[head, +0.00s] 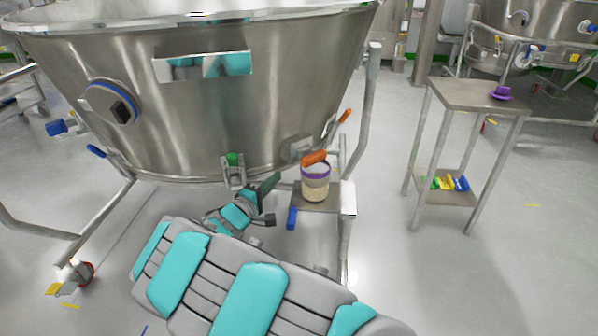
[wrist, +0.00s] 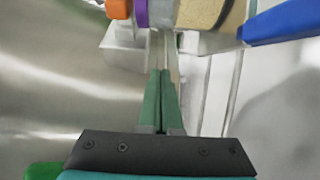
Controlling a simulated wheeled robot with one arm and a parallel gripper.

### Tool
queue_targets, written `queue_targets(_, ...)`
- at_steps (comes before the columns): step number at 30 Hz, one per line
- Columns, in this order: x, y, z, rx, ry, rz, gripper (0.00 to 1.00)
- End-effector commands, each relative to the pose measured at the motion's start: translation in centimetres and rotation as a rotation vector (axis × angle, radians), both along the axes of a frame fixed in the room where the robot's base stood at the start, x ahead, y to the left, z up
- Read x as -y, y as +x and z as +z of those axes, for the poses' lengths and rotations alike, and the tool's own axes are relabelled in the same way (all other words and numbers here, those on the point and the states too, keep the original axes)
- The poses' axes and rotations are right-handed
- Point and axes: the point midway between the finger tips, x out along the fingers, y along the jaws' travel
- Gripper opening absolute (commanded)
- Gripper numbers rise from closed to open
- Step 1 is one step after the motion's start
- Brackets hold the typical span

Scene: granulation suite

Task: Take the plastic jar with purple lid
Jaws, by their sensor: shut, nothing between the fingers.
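A clear plastic jar (head: 315,188) with tan contents and a purple band near its top stands upright on a small grey shelf (head: 328,207) beside the big steel vessel. An orange piece (head: 314,157) shows right above the jar. In the wrist view the jar (wrist: 200,13) is cut off by the top edge, with its purple part (wrist: 141,13) to the left. My gripper (head: 275,179) is left of the jar and apart from it. In the wrist view my gripper (wrist: 163,72) has its green fingers together and empty, pointing toward the shelf area.
The steel vessel (head: 210,110) and its frame legs stand close on the left. A blue handle (head: 291,217) hangs at the shelf's front left; it also shows in the wrist view (wrist: 280,22). A side table (head: 465,95) holds a purple item (head: 502,93). Floor between is clear.

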Motion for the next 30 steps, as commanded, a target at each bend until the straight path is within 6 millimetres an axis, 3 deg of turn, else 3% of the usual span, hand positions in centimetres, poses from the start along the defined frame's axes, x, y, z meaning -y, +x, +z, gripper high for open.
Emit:
queue_targets(6,1.8,3.6,-0.1,-0.003,0.001,-0.005,0.00)
queue_targets(15,3.5,7.4,-0.1,-0.002,0.002,-0.004,0.00)
queue_targets(30,6.1,4.5,0.0,-0.001,0.000,-0.003,0.00)
